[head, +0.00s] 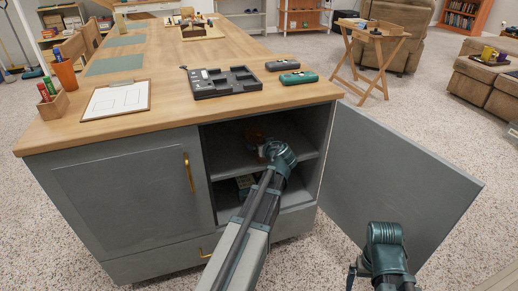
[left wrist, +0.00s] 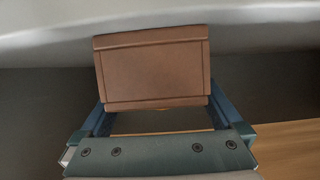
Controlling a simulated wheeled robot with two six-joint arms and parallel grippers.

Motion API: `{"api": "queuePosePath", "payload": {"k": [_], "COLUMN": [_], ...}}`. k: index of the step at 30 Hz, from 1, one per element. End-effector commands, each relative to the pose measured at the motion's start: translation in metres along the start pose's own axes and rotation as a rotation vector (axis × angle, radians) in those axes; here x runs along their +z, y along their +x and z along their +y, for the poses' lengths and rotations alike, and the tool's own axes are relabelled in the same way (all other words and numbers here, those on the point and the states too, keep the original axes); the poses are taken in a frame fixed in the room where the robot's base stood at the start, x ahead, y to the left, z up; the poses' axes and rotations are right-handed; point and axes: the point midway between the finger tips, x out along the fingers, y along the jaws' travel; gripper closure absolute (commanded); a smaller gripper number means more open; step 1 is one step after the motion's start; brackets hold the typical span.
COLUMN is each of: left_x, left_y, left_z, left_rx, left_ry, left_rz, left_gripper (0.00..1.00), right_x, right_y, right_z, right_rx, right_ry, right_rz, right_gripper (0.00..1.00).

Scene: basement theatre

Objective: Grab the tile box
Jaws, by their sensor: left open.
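The tile box is most likely the brown box (left wrist: 152,70) with a flat, panelled face in the left wrist view. In the head view a small brown part (head: 261,141) shows inside the open cabinet, partly behind my left wrist. My left arm reaches into the cabinet's upper compartment. My left gripper (left wrist: 157,101) is open, with one dark blue finger on each side of the box's near end. I cannot tell whether the fingers touch it. In the head view my wrist hides most of the box.
The grey cabinet's open door (head: 395,185) stands out to the right of my left arm. A shelf (head: 300,166) divides the compartment, with small items (head: 245,183) below.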

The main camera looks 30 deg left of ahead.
Motion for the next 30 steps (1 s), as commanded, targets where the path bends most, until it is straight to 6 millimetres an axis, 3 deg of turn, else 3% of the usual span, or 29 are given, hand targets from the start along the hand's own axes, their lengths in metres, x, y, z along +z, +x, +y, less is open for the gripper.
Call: {"api": "queuePosePath", "payload": {"k": [2,19,30], "left_x": [-0.0003,-0.0002,-0.0052], "left_y": [-0.0008,-0.0011,-0.0031], "left_z": [0.0,0.0002,0.0002], "left_rx": [0.0,0.0,0.001], "left_ry": [0.0,0.0,0.001], "left_rz": [0.0,0.0,0.001], "left_gripper": [0.0,0.99,0.99], "right_x": [0.0,0.0,0.0003], "right_y": [-0.0006,-0.0006,-0.0058], "right_z": [0.0001,0.0001,0.0006], "right_rx": [0.0,0.0,0.0], "right_ry": [0.0,0.0,-0.001], "right_rz": [0.0,0.0,0.0], "right_gripper": [0.0,0.0,0.0]}}
